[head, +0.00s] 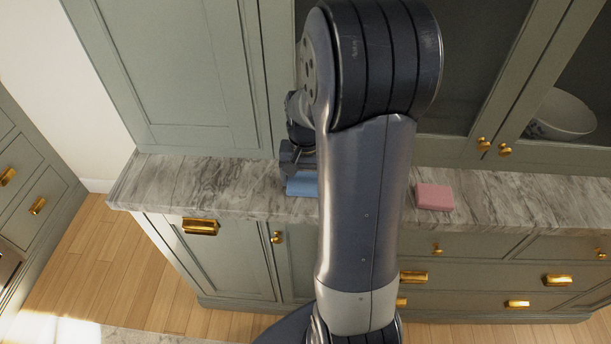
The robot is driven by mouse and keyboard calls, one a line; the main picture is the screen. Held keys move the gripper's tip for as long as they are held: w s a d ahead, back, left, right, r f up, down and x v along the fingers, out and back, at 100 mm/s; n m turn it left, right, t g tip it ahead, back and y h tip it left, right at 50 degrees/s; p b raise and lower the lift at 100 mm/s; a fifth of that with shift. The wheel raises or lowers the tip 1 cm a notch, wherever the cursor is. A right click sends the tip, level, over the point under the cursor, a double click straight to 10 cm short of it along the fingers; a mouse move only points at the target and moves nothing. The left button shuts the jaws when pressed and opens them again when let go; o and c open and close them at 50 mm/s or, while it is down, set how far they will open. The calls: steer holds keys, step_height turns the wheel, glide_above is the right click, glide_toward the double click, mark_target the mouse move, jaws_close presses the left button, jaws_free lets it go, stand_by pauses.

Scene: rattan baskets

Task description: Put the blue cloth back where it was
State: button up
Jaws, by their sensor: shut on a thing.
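The blue cloth (303,187) shows at the middle of the marble counter, just left of my arm. My arm hides its right part. My gripper (297,168) is right above the cloth and shut on it. The fingertips are small and partly dark in this view. I cannot tell whether the cloth touches the counter or is held slightly above it.
A pink folded cloth (434,197) lies on the marble counter (500,197) to the right of my arm. Green cabinets with brass handles stand above and below. A white bowl (560,115) sits behind glass at the upper right. The counter's left part is clear.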

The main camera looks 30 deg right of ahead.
mark_target(306, 181)
steer(key=shift+f, duration=0.25)
steer(key=o, duration=1)
steer(key=shift+r, duration=0.1)
steer(key=shift+c, duration=0.2)
steer(key=shift+r, duration=0.1)
step_height(306, 181, up, 12)
